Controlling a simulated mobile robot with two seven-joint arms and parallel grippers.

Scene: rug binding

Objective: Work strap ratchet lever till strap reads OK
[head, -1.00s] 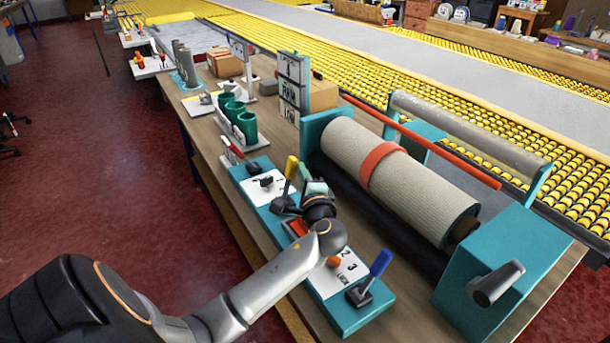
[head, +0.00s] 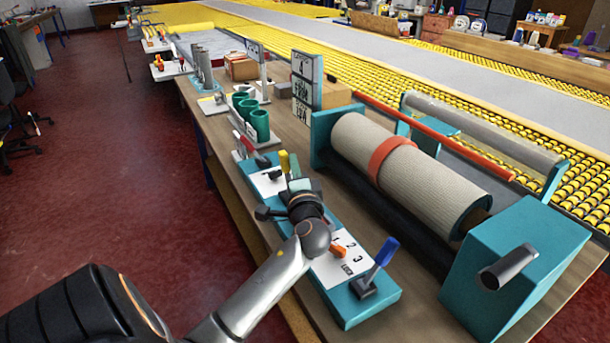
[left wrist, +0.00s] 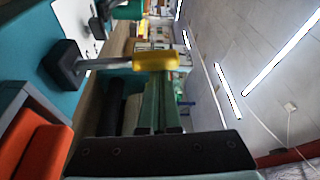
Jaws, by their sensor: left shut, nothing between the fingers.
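The rolled beige rug (head: 405,165) lies in a teal cradle with an orange strap (head: 388,160) around it. A teal panel (head: 335,305) in front carries a yellow-handled lever (head: 284,161) and a blue-handled lever (head: 375,265). My left gripper (head: 298,184) is shut and empty, beside the yellow handle. In the left wrist view, the yellow handle (left wrist: 155,61) on its grey shaft crosses just past my green fingers (left wrist: 158,105); I cannot tell whether they touch. My wrist hides the panel's middle. The upright sign (head: 304,85) is too small to read surely. My right gripper is out of view.
A grey crank (head: 500,272) juts from the teal end box (head: 520,245). An orange bar (head: 430,135) runs behind the roll.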

